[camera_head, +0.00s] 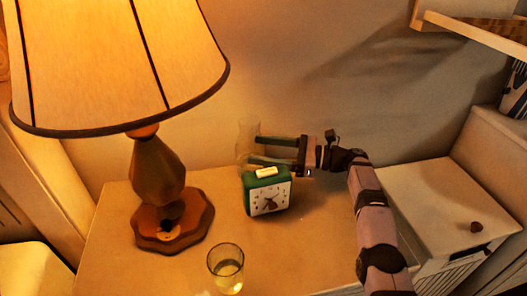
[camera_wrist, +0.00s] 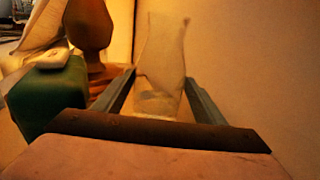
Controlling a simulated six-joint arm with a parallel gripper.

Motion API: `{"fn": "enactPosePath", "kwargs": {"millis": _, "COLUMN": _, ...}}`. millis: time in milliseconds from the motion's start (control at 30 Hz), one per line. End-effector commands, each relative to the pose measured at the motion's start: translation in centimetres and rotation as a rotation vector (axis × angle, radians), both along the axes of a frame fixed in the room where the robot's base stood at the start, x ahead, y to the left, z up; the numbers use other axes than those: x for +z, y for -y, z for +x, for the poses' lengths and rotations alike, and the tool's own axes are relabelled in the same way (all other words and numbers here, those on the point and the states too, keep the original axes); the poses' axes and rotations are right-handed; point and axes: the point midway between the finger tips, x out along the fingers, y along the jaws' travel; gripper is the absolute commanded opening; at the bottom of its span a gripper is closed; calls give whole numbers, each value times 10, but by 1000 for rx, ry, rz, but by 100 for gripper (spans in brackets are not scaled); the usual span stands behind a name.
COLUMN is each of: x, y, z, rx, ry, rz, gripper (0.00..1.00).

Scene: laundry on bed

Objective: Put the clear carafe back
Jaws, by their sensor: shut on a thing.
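The clear carafe (camera_head: 246,138) stands upright near the back wall, behind the green alarm clock; its lower part is partly hidden by the clock and my gripper. In the wrist view the carafe (camera_wrist: 160,58) is between my two fingers, with its flared neck above them. My gripper (camera_head: 256,150) is shut on the carafe's body, reaching in from the right. The fingers also show in the wrist view (camera_wrist: 156,92). I cannot tell whether the carafe's base touches the tabletop.
The green alarm clock (camera_head: 267,190) stands just in front of my gripper. A large lamp (camera_head: 158,170) is at left, its shade overhanging. A glass with pale liquid (camera_head: 226,270) stands at the front. The tabletop (camera_head: 315,235) is clear right of the clock. A white cabinet (camera_head: 430,195) is at right.

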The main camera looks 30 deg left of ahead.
Motion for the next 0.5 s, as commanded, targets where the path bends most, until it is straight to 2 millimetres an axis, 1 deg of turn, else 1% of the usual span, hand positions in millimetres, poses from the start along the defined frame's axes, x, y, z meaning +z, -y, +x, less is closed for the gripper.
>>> {"fn": "enactPosePath", "kwargs": {"millis": 33, "x": 3, "y": 0, "z": 0, "rx": 0, "ry": 2, "rz": 6, "gripper": 17}}
{"fn": "enactPosePath", "kwargs": {"millis": 200, "x": -1, "y": 0, "z": 0, "rx": 0, "ry": 2, "rz": 5, "gripper": 17}}
{"fn": "enactPosePath", "kwargs": {"millis": 233, "x": -3, "y": 0, "z": 0, "rx": 0, "ry": 0, "rz": 0, "gripper": 72}}
{"fn": "enactPosePath", "kwargs": {"millis": 500, "x": -3, "y": 0, "z": 0, "rx": 0, "ry": 0, "rz": 0, "gripper": 73}}
